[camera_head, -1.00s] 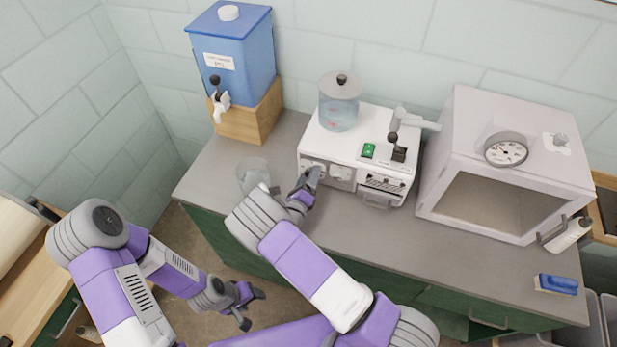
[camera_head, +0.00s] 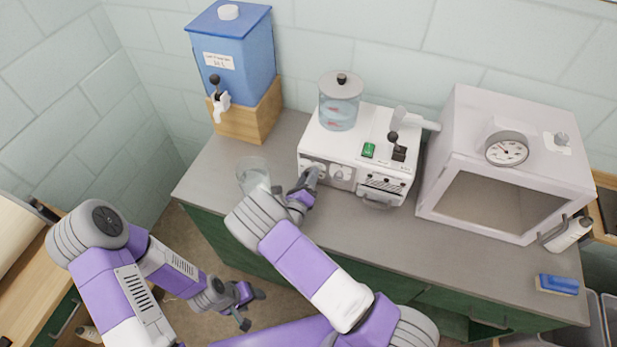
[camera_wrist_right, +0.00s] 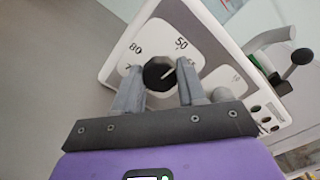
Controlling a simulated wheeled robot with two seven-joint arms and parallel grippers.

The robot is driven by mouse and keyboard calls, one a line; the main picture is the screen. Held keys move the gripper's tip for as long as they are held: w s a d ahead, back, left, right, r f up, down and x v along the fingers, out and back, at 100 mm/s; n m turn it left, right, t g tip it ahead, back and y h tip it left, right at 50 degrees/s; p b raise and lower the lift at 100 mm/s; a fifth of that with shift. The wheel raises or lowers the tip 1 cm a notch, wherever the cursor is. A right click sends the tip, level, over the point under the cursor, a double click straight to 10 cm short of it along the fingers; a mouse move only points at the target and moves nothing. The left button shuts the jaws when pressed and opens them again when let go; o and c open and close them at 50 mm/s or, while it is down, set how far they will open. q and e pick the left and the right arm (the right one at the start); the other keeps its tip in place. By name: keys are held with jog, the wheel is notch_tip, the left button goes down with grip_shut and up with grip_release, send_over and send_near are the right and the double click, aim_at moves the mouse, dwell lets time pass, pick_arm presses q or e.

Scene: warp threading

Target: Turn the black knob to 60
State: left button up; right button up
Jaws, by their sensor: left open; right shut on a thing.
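The black knob (camera_wrist_right: 158,72) sits on a white dial plate of the white machine (camera_head: 352,143). In the right wrist view "80" and "50" are readable around the knob, and another number is partly covered by a finger. A pale pointer line on the knob points toward the upper right. My right gripper (camera_wrist_right: 160,84) is shut on the knob, one finger on each side. In the head view my right gripper (camera_head: 310,180) is at the machine's front left and hides the knob. My left gripper (camera_head: 244,306) is open and empty, low in front of the counter.
A glass beaker (camera_head: 253,174) stands close to the left of my right gripper. A blue water tank (camera_head: 232,55) on a wooden block is at the back left. A white oven-like box (camera_head: 510,165) with a gauge stands right.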

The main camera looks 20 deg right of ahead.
jog(key=m+b, duration=0.1)
jog(key=m, duration=0.3)
jog(key=m+b, duration=0.1)
jog(key=m, duration=0.3)
jog(key=shift+f+m+b, duration=0.1)
jog(key=shift+m+b, duration=0.25)
jog(key=shift+m, duration=0.05)
jog(key=m+b, duration=0.2)
jog(key=m, duration=0.2)
jog(key=shift+d, duration=0.1)
jog(key=shift+m+b, duration=1.25)
jog(key=shift+m, duration=0.55)
jog(key=shift+s, duration=0.1)
jog(key=o, duration=1.1)
jog(key=shift+c, duration=0.2)
